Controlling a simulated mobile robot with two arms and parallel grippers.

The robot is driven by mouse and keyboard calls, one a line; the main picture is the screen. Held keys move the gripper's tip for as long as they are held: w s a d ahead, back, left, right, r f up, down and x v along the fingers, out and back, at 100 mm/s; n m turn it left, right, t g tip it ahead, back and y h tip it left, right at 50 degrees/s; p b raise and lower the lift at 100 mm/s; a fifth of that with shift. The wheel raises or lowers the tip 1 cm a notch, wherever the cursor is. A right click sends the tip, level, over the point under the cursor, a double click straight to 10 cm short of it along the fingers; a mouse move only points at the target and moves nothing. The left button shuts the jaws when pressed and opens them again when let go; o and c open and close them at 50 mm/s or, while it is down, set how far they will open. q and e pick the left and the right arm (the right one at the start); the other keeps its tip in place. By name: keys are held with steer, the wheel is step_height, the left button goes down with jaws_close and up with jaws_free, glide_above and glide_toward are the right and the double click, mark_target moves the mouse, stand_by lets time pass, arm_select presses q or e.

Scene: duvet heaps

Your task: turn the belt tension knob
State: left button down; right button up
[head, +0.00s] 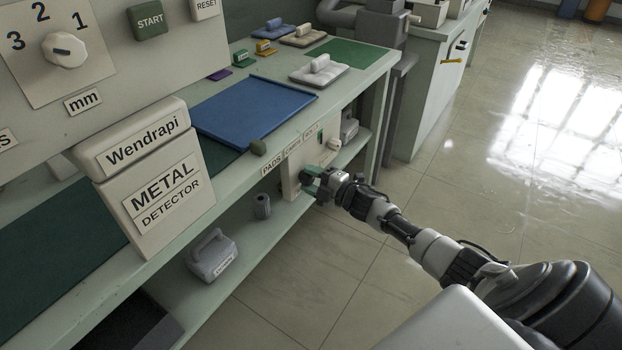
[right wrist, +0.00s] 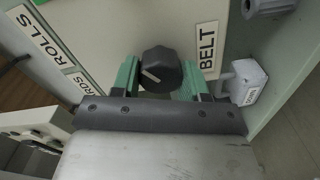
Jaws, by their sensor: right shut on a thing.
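The belt tension knob (right wrist: 160,68) is a dark round knob with a white pointer line, beside a label (right wrist: 208,47) reading BELT on a pale panel. My right gripper (head: 314,180) reaches the panel under the bench top. In the right wrist view its green fingers (right wrist: 168,82) stand on both sides of the knob and are shut on it. The pointer line slants from upper left to lower right. In the head view the gripper hides the knob. My left gripper is in neither view.
The bench (head: 285,140) carries a blue tray (head: 250,112) and a metal detector box (head: 155,190). A grey handled block (head: 212,258) and a dark roll (head: 262,206) stand on the lower shelf. A white handled block (right wrist: 243,83) is close to the right finger. The floor on the right is clear.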

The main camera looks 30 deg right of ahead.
steer(key=o, duration=0.9)
steer(key=shift+d, duration=0.1)
steer(key=shift+s+d, duration=0.1)
steer(key=shift+s, duration=0.25)
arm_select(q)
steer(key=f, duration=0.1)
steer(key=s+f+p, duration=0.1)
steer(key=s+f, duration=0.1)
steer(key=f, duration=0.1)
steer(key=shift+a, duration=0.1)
arm_select(e)
steer(key=v, duration=1)
steer(key=shift+f, duration=0.1)
